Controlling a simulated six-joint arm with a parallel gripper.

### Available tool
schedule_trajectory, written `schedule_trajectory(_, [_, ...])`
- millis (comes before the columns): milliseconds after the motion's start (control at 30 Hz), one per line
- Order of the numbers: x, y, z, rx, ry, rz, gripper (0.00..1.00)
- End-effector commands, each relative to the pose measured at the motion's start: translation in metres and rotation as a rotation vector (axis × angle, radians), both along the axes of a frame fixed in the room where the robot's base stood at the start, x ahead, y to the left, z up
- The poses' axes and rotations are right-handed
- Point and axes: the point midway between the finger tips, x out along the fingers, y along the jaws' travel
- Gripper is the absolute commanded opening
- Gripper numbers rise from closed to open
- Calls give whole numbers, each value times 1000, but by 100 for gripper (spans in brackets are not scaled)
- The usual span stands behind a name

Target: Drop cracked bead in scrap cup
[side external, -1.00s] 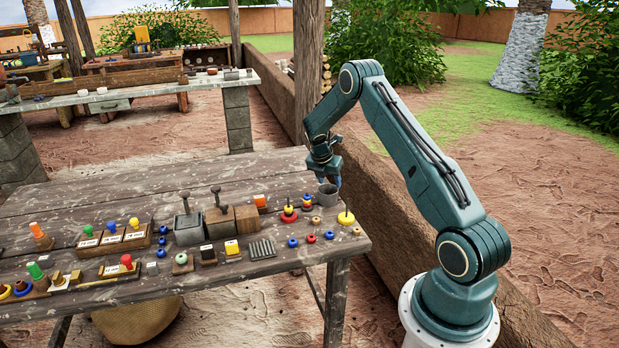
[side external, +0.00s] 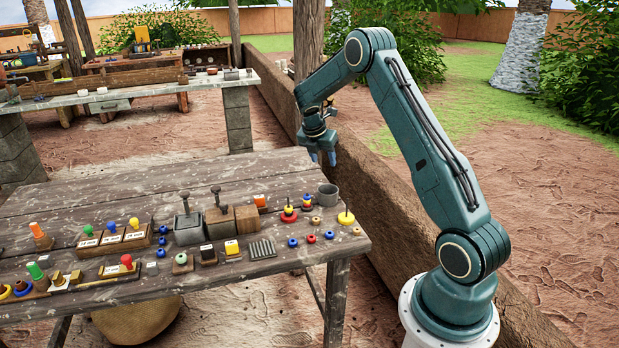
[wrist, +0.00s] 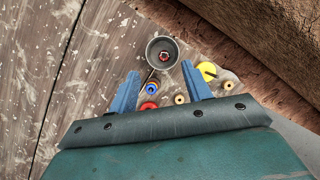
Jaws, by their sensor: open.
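The scrap cup, a small grey cup (side external: 328,197), stands upright near the far right corner of the table. In the wrist view the cup (wrist: 150,48) shows from above with a small red bead (wrist: 164,57) inside. I cannot make out a crack on it. My gripper (side external: 322,160) is above the table, higher than the cup and apart from it. In the wrist view my gripper (wrist: 158,73) has its blue fingers spread wide, with nothing held between them.
Coloured ring stacks (side external: 289,214), a yellow ring on a peg (side external: 345,217) and loose blue, red (side external: 311,239) and tan beads lie near the cup. Lever boxes (side external: 219,222) and trays fill the middle. A mud wall (side external: 385,210) runs behind. The table's far side is clear.

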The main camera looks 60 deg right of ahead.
Motion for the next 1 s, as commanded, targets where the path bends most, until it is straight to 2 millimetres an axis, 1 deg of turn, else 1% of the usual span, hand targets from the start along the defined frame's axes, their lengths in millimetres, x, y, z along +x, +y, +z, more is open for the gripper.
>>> schedule_trajectory(33, [1,3,7,0,-2,1,49])
schedule_trajectory(100, [1,6,14,0,-2,1,49])
schedule_trajectory(300, [1,11,26,0,0,0,49])
schedule_trajectory(833, [2,12,28,1,-2,-2,49])
schedule_trajectory(1000, [2,20,37,1,-27,-26,49])
